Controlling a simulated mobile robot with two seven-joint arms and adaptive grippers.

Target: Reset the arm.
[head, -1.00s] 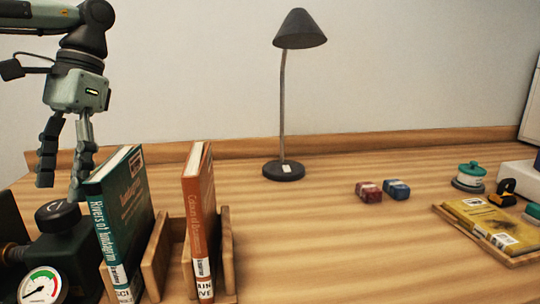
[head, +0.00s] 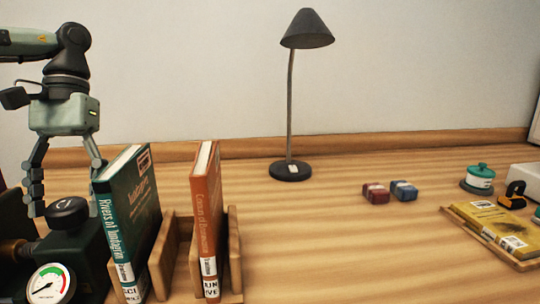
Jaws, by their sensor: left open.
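My left gripper (head: 62,188) hangs at the left of the head view, pointing down, open and empty. Its fingers are spread above and behind a dark device with a black knob (head: 66,212) and a round gauge (head: 48,285). One finger is close to the green book (head: 128,225); I cannot tell whether they touch. The green book and an orange book (head: 206,220) stand upright in a wooden rack (head: 163,255). My right gripper is not in view.
A black desk lamp (head: 290,171) stands at the back middle. A red block (head: 375,193) and a blue block (head: 404,191) lie right of it. A yellow book (head: 492,224) lies on a tray at the right, near a teal-lidded jar (head: 479,178). The middle table is clear.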

